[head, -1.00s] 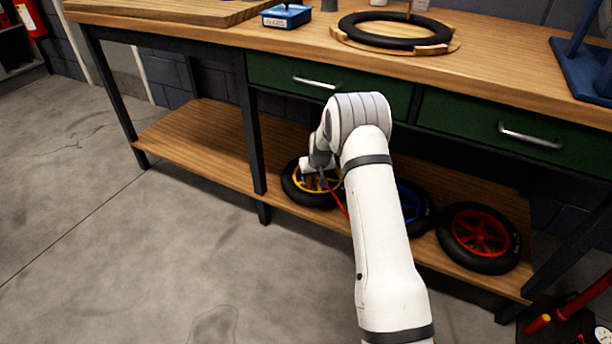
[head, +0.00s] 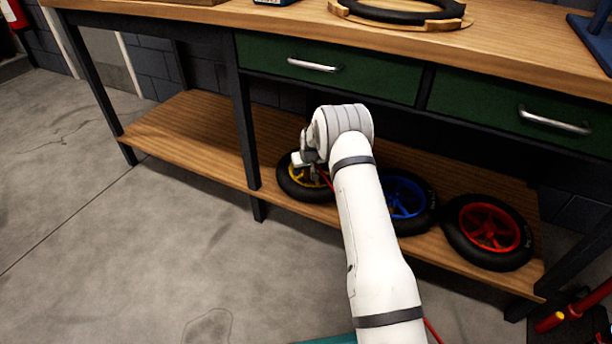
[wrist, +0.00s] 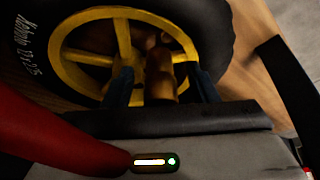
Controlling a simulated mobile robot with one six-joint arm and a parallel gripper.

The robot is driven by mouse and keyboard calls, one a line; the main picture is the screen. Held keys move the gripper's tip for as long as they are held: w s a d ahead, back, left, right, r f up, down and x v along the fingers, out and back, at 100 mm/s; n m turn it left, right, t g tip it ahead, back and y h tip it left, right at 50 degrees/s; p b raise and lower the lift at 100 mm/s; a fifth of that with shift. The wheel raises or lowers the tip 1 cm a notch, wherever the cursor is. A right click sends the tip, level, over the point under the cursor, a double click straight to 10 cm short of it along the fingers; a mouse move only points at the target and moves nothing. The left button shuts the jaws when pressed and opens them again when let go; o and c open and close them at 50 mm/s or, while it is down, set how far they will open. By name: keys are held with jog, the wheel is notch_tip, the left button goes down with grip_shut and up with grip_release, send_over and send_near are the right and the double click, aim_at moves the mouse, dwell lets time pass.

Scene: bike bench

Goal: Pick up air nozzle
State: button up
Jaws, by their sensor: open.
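A brass-coloured cylindrical piece (wrist: 160,76), which looks like the air nozzle, shows in the wrist view in front of the yellow-spoked wheel (wrist: 80,57). My gripper (wrist: 163,88) is open, with one dark blue finger on each side of this piece and a gap showing on both sides. A red hose (wrist: 55,135) crosses the lower left of the wrist view; its join to the brass piece is hidden. In the head view my gripper (head: 312,172) is over the yellow wheel (head: 294,188), and the nozzle cannot be made out there.
The wheels lie on the bench's wooden lower shelf (head: 190,135). A blue wheel (head: 405,197) and a red wheel (head: 488,232) are to the right. Green drawers (head: 330,68) and the bench top (head: 500,45) are above. A dark bench leg (head: 245,140) stands left of my gripper.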

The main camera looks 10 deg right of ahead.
jog(key=shift+c, duration=0.3)
jog(key=c, duration=1.1)
jog(key=shift+r, duration=0.1)
jog(key=shift+r, duration=0.15)
